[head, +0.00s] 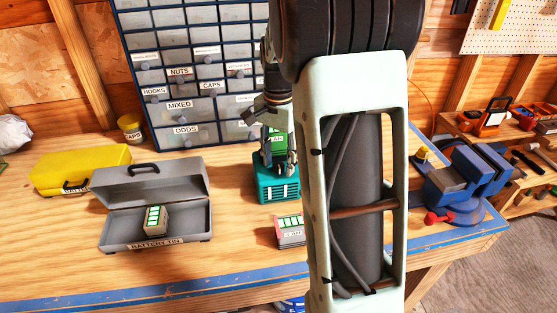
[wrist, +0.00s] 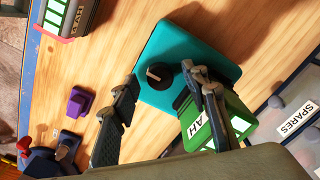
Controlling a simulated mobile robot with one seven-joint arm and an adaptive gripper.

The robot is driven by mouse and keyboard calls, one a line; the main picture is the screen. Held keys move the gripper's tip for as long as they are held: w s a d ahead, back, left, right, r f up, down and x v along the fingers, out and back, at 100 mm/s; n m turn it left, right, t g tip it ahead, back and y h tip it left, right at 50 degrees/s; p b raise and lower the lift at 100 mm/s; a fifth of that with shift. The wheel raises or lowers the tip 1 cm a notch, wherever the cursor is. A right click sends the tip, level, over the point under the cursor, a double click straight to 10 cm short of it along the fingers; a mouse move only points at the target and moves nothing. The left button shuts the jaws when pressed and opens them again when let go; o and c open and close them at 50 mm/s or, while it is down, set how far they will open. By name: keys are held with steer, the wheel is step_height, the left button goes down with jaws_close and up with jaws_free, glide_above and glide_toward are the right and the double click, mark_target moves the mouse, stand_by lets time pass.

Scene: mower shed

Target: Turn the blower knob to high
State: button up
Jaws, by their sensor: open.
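A teal box (head: 268,186) stands on the workbench, partly hidden behind my arm in the head view. In the wrist view the teal box (wrist: 190,48) carries a round black knob (wrist: 158,82) with a pale pointer line. A green battery (wrist: 215,128) marked AH is at the box's lower right side. It also shows behind my fingers in the head view (head: 278,142). My gripper (wrist: 158,74) is open, with its two fingers apart and the knob between the tips in the wrist view. I cannot tell whether a finger touches it. My gripper (head: 280,166) is above the box in the head view.
A red-and-grey battery (head: 289,232) lies in front of the box. An open grey case (head: 197,222) holding a battery (head: 155,220) and a yellow case (head: 70,165) are left. A drawer cabinet (head: 186,139) stands behind; a blue vise (head: 455,185) is right. Bare bench (head: 232,235) lies between.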

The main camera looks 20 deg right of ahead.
jaws_close()
stand_by(0.4)
steer(key=shift+n, duration=0.3)
steer(key=n, duration=1.2)
steer(key=shift+n, duration=2.6)
